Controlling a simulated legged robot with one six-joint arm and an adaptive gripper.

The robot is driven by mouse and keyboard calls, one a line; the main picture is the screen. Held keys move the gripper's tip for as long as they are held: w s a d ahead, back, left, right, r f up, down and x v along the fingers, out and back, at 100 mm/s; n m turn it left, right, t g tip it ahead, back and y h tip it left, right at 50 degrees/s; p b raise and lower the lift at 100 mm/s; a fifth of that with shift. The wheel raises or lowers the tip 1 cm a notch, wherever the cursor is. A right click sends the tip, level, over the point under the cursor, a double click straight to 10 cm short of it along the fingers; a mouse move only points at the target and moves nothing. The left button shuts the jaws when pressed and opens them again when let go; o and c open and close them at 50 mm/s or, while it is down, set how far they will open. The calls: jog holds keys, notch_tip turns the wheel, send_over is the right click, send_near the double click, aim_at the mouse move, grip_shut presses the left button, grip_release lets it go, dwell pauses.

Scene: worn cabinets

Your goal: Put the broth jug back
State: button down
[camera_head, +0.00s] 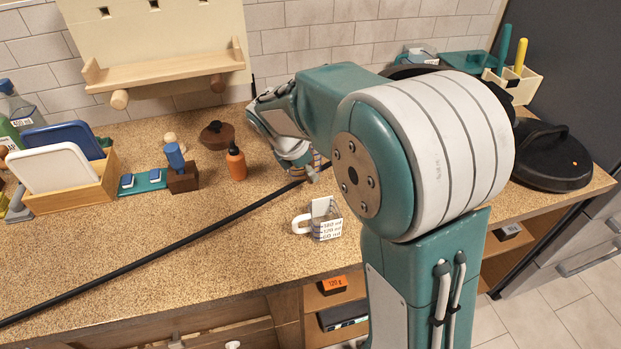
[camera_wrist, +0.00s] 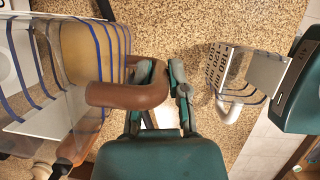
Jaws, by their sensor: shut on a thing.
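The broth jug (camera_wrist: 88,50) fills the left of the wrist view. It looks clear, with blue bands, tan contents and a brown handle (camera_wrist: 130,95). My gripper (camera_wrist: 162,78) is shut on that handle, with the jug to the left of the fingers. In the head view my arm hides most of the gripper and jug. Only a small striped patch shows beside the wrist, and I cannot tell whether the jug touches the counter.
A white measuring cup (camera_head: 326,219) stands near the counter's front edge. A black rod (camera_head: 185,242) crosses the counter. An orange bottle (camera_head: 236,163), a brown lidded pot (camera_head: 217,136) and a wooden rack (camera_head: 75,186) stand left. A wooden shelf (camera_head: 165,70) hangs on the wall.

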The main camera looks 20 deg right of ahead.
jog(key=shift+f, duration=1.25)
jog(key=shift+f, duration=0.1)
jog(key=c, duration=0.6)
grip_release()
jog(key=shift+c, duration=0.2)
jog(key=v, duration=1.2)
jog(key=s+d+m+t+y, duration=0.2)
jog(key=s+m, duration=0.8)
jog(key=s, duration=0.1)
jog(key=s+d+m+t+y, duration=0.2)
jog(key=s+m, duration=0.7)
jog(key=s, duration=0.2)
jog(key=shift+s+d+r+m+t+y, duration=0.2)
jog(key=shift+d+r+m+t+y, duration=0.1)
jog(key=shift+d+r+m+t, duration=0.15)
